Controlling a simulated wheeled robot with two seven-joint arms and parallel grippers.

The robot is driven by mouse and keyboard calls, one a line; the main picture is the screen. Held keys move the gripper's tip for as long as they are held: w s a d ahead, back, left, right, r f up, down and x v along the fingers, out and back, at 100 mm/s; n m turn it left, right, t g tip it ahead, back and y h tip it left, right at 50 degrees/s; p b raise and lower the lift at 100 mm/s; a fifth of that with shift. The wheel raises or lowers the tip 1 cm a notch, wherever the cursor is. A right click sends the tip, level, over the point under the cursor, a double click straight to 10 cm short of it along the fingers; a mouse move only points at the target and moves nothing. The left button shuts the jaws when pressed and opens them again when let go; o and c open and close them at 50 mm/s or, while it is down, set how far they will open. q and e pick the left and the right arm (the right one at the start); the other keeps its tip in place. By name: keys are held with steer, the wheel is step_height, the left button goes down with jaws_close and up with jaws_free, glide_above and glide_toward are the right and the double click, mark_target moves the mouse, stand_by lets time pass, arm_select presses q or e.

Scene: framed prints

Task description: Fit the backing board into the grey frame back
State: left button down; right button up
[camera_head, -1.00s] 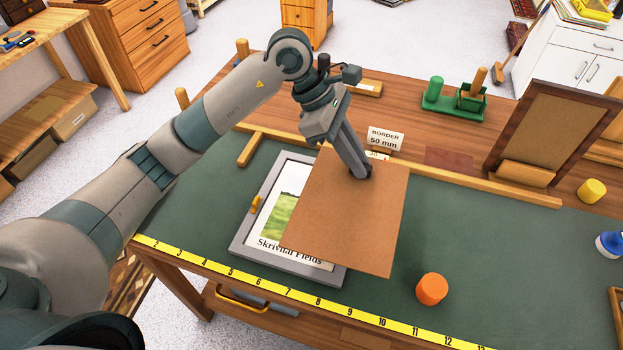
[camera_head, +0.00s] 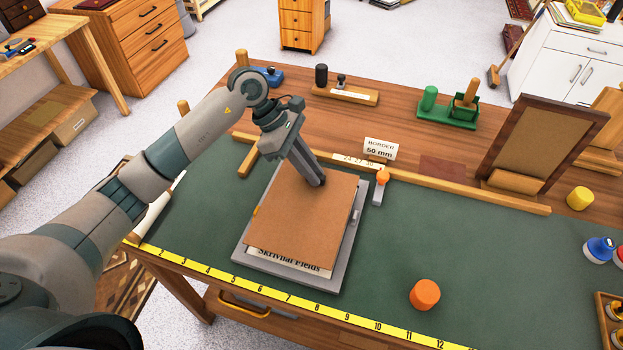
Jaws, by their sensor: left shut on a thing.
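The brown backing board (camera_head: 303,221) is held by my left gripper (camera_head: 316,180), which is shut on it near its far edge. The board hangs over the grey frame back (camera_head: 326,279) and covers most of it. A strip of the print (camera_head: 289,260) with the words "Skrivnal Fields" shows below the board's near edge. The frame's near and right rails show. The board looks nearly parallel to the frame; whether it touches cannot be told. My right gripper is not in view.
An orange knob (camera_head: 424,295) stands on the green mat (camera_head: 470,240) to the right. A yellow ruler (camera_head: 305,303) runs along the front edge. A "BORDER 50 mm" card (camera_head: 380,149) and a small orange-topped tool (camera_head: 381,185) stand behind. The mat's right side is mostly clear.

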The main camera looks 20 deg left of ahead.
arm_select(q)
steer(key=shift+f+p, duration=1)
steer(key=shift+f, duration=0.95)
steer(key=shift+f, duration=0.1)
steer(key=c, duration=1.7)
jaws_free()
steer(key=shift+c, duration=0.2)
